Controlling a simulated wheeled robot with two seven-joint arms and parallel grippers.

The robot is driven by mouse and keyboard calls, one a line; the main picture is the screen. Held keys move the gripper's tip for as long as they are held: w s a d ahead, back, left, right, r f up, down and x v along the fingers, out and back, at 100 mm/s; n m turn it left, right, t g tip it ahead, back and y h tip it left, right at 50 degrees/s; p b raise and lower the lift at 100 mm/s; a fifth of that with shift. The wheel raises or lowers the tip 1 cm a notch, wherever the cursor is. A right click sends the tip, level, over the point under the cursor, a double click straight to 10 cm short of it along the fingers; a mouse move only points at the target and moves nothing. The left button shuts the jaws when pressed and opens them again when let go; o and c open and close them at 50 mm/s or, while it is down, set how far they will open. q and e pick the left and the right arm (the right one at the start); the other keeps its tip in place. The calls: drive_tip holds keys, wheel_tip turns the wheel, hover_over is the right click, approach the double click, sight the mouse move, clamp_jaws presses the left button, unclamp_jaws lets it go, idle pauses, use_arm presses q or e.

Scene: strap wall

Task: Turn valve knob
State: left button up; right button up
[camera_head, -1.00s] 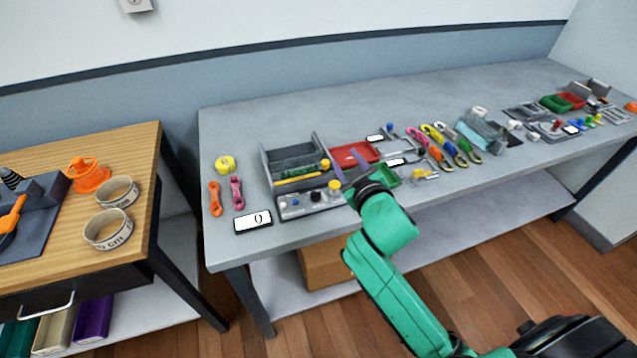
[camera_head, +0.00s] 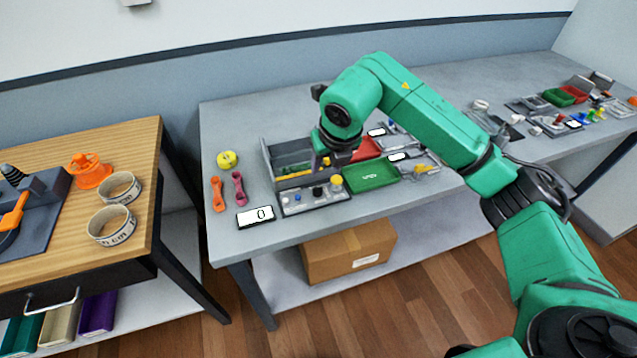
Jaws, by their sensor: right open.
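My right gripper (camera_head: 322,164) points down over the front of a grey organiser box (camera_head: 268,163) on the grey bench. Its jaws are open, and its wrist hides part of the box. Just below the fingers is a small panel (camera_head: 300,209) with a black knob (camera_head: 317,192) and a yellow knob (camera_head: 337,180). I cannot tell whether a finger touches any knob. An orange handwheel-like piece (camera_head: 88,172) stands on the wooden table, far left of the gripper. A round yellow piece (camera_head: 226,160) lies on the bench's left end. My left gripper is out of view.
A display reading 0 (camera_head: 257,215) and pink and orange links (camera_head: 217,194) lie left of the panel. A green tray (camera_head: 370,176) is right of it. My right arm spans the bench middle, hiding tools.

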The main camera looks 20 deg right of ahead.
sight(317, 187)
drive_tip(key=p+x, duration=0.2)
drive_tip(key=x, duration=1)
drive_tip(key=shift+a, duration=0.1)
drive_tip(key=shift+f, duration=0.35)
drive_tip(key=shift+c, duration=0.3)
clamp_jaws()
